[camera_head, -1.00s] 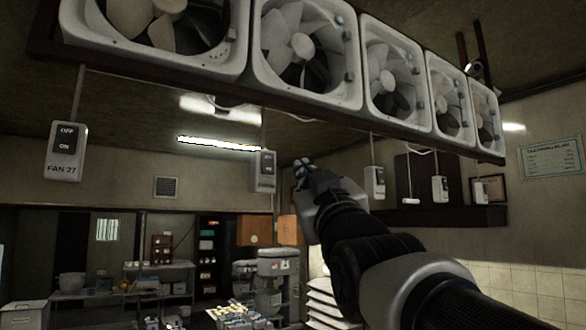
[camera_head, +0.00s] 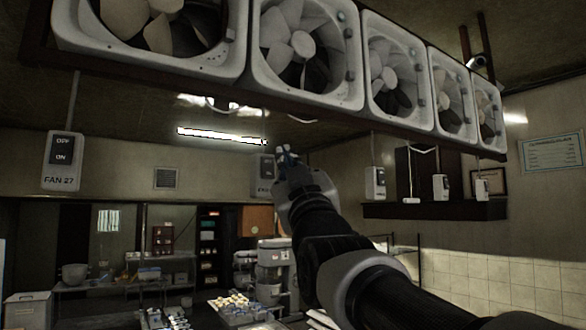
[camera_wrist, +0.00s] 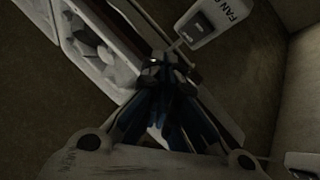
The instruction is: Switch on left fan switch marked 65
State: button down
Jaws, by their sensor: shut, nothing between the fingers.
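In the head view, a white hanging switch box (camera_head: 264,172) with a dark rocker is partly hidden behind my gripper (camera_head: 284,156); its number cannot be read. The wrist view shows a switch box (camera_wrist: 212,22) marked "FAN", its number cut off, just beyond and to the right of my shut, empty fingertips (camera_wrist: 165,68). I cannot tell whether they touch it. A nearer switch box (camera_head: 62,162) at the left is marked "FAN 27". No label reading 65 is legible.
A row of white fans (camera_head: 305,55) in a dark frame hangs above my arm. More switch boxes (camera_head: 375,182) hang to the right by a dark shelf (camera_head: 435,210). Open air lies between the FAN 27 box and my gripper.

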aim_at(268, 159)
jog(key=shift+w+a+f+p, duration=0.1)
jog(key=shift+w+a+p, duration=0.1)
jog(key=shift+w+a, duration=0.35)
jog(key=shift+w+a+f+p, duration=0.15)
jog(key=shift+w+a, duration=0.15)
jog(key=shift+w, duration=0.4)
jog(key=shift+w+a+p, duration=0.2)
jog(key=shift+w+a, duration=0.25)
jog(key=shift+w, duration=0.2)
jog(key=shift+w+a, duration=0.2)
jog(key=shift+w, duration=0.15)
jog(key=shift+w+a+f, duration=0.1)
jog(key=shift+w+a, duration=0.1)
jog(key=shift+w, duration=0.05)
dwell(0.8)
jog(key=shift+s, duration=0.1)
jog(key=shift+s+d+b, duration=0.5)
jog(key=shift+s+b, duration=0.1)
jog(key=shift+b, duration=0.1)
